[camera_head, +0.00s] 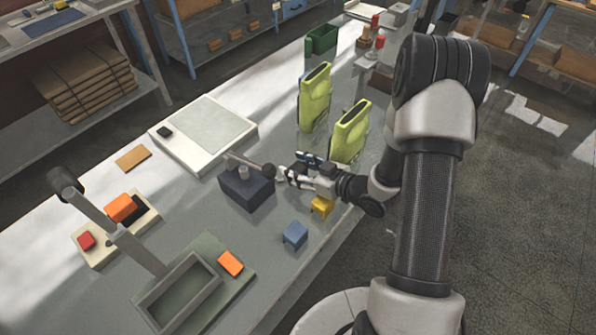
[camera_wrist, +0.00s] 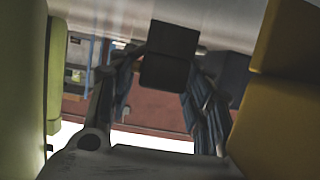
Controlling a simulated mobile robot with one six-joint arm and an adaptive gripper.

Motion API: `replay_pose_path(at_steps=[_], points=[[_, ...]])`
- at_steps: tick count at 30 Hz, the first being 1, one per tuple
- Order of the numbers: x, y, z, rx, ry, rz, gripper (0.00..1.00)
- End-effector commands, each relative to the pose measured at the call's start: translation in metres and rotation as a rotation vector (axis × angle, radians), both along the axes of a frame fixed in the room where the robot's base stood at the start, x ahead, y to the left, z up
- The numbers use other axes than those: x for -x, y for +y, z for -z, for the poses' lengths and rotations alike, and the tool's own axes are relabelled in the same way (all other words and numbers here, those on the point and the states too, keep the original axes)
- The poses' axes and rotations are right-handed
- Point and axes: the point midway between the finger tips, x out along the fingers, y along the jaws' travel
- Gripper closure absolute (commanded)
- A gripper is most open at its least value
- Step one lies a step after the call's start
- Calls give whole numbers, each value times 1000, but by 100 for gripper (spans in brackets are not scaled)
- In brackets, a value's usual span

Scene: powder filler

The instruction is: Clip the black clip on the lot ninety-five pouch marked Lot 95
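My gripper (camera_head: 285,174) is low over the table, beside the dark blue block and in front of the pouches. In the wrist view the fingers (camera_wrist: 168,72) close in on a small black clip (camera_wrist: 166,54), which looks held between their tips. Two yellow-green pouches stand upright: a farther one (camera_head: 314,100) and a nearer one (camera_head: 349,135). A green surface, likely a pouch, fills the left edge of the wrist view (camera_wrist: 22,90). I cannot read any lot marking.
A yellow clip (camera_head: 321,207) stands close under my wrist and looms at right in the wrist view (camera_wrist: 275,110). A blue clip (camera_head: 295,233) stands nearer. The dark blue block (camera_head: 246,191) with a grey rod is left of my gripper. A white scale (camera_head: 180,150) lies beyond.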

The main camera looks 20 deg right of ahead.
Motion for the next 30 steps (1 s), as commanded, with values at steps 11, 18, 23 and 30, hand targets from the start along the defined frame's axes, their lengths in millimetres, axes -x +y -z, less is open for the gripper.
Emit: replay_pose_path(at_steps=[11, 18, 23, 30], points=[[0, 0, 0, 0, 0, 0, 82], [0, 0, 0, 0, 0, 0, 91], [0, 0, -2, 0, 0, 0, 91], [0, 0, -25, 1, -2, -1, 91]])
